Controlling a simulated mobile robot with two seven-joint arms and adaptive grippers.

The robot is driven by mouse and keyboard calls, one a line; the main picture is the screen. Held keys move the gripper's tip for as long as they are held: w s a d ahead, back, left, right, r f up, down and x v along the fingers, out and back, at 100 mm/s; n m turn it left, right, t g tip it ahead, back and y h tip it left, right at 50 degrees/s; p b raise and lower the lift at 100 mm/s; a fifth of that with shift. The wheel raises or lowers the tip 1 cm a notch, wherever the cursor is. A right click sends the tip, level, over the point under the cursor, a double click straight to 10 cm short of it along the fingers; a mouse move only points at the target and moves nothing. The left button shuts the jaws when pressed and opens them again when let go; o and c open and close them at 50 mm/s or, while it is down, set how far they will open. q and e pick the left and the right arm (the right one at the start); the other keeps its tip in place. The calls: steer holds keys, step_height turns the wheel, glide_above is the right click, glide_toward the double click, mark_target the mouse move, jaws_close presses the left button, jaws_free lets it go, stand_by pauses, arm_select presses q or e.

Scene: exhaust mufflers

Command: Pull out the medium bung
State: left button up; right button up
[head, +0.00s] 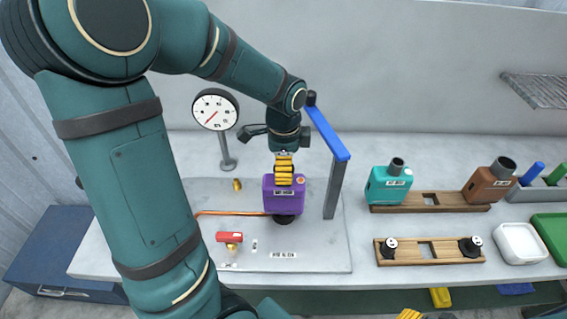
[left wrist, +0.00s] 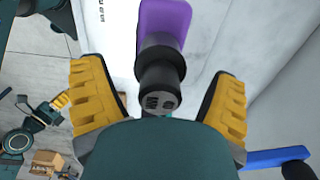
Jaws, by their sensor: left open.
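The purple muffler (head: 284,198) stands on the fixture plate at the middle of the bench. It also shows in the left wrist view (left wrist: 165,18), with a dark pipe (left wrist: 160,55) and a black bung (left wrist: 158,98) at the pipe's end. The marking on the bung is too blurred to read. My left gripper (head: 284,170) is over the muffler, and its yellow fingers (left wrist: 158,105) are open on either side of the bung, apart from it. Only a yellow tip of what looks like my right gripper (head: 410,314) shows at the bottom edge.
A blue-topped post (head: 333,160) stands close right of the muffler. A wooden rack (head: 430,259) holds two black bungs; another rack (head: 433,208) holds teal (head: 385,186) and brown (head: 487,188) mufflers.

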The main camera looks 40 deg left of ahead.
arm_select(q)
steer(key=shift+c, duration=0.4)
steer(key=shift+s, duration=0.1)
jaws_close()
steer(key=shift+r+p, duration=2.55)
steer(key=shift+r, duration=0.5)
